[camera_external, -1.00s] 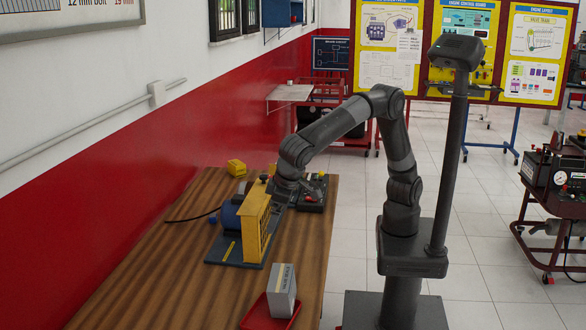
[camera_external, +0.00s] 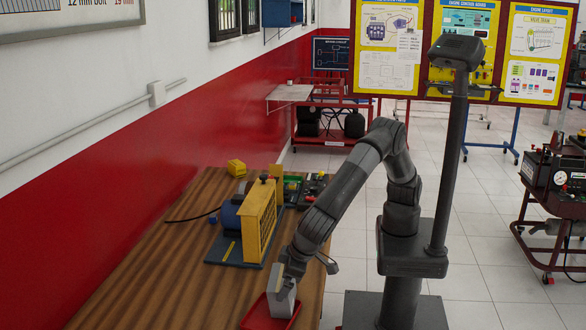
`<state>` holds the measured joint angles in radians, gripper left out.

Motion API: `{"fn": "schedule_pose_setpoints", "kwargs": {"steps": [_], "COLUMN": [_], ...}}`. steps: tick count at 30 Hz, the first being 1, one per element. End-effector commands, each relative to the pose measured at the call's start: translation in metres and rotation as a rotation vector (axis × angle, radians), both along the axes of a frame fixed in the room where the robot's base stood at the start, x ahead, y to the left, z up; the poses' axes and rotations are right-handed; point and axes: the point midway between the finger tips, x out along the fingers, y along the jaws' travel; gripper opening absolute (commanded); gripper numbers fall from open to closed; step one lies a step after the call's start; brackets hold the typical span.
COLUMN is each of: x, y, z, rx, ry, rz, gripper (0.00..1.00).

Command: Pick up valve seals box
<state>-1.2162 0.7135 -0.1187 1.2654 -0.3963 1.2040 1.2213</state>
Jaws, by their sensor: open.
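The valve seals box (camera_external: 280,304) is a light grey, upright box standing in a red tray (camera_external: 256,318) at the near right edge of the wooden table. My gripper (camera_external: 284,278) is down at the top of the box, with the wrist just above it. The jaws are open. The fingers are small and partly merge with the box in this view, so I cannot tell whether they touch it. The label on the box is now mostly hidden.
A yellow and blue engine trainer (camera_external: 256,222) stands on the table (camera_external: 190,285) behind the box. Beyond it are a small yellow block (camera_external: 236,167) and a dark control unit (camera_external: 314,188). The table's left front is clear. A red wall runs along the left.

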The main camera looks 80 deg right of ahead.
Motion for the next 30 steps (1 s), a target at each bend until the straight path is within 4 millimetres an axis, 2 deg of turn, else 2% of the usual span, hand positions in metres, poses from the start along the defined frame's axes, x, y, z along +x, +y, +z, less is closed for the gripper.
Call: {"fn": "schedule_pose_setpoints", "kwargs": {"steps": [6,9,18,30], "x": [0.008,0.013,0.015,0.014], "y": [-0.006,-0.008,-0.008,-0.008], "z": [-0.032,-0.042,-0.045,-0.045], "rx": [-0.003,0.0,0.002,0.002], "ry": [0.001,0.0,0.0,0.0], "rz": [0.0,0.001,0.001,0.001], "gripper": [1.0,1.0,1.0,0.67]}}
